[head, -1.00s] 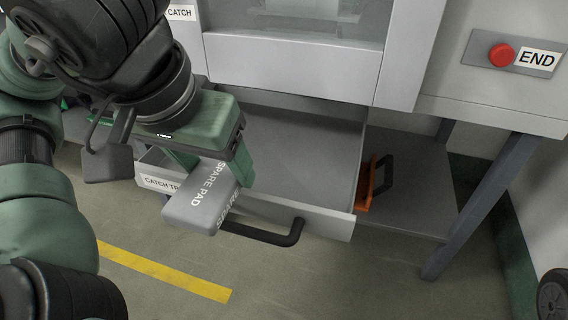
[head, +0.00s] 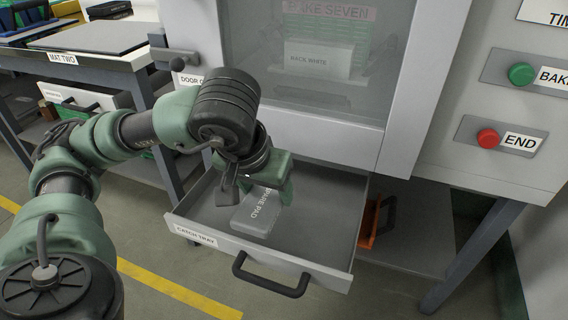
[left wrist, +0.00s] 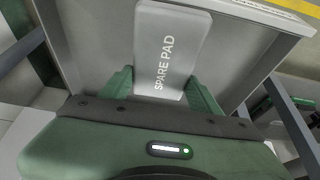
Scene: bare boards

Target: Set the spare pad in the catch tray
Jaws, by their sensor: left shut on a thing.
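The spare pad (head: 257,214) is a grey block with white lettering. It is inside the open catch tray (head: 340,262), a grey drawer labelled CATCH TRAY with a dark handle, pulled out under the oven. My left gripper (head: 270,190) is shut on the spare pad, over the left part of the tray. In the left wrist view the pad (left wrist: 168,50) lies between the green fingers (left wrist: 160,88), with the tray around it. I cannot tell whether the pad touches the tray floor. My right gripper is not in view.
The oven window (head: 330,50) is above the tray. A red END button (head: 488,138) and a green button (head: 521,74) are at the right. An orange thing with a dark handle (head: 370,222) is beside the tray. A table labelled MAT TWO (head: 62,58) stands at the left.

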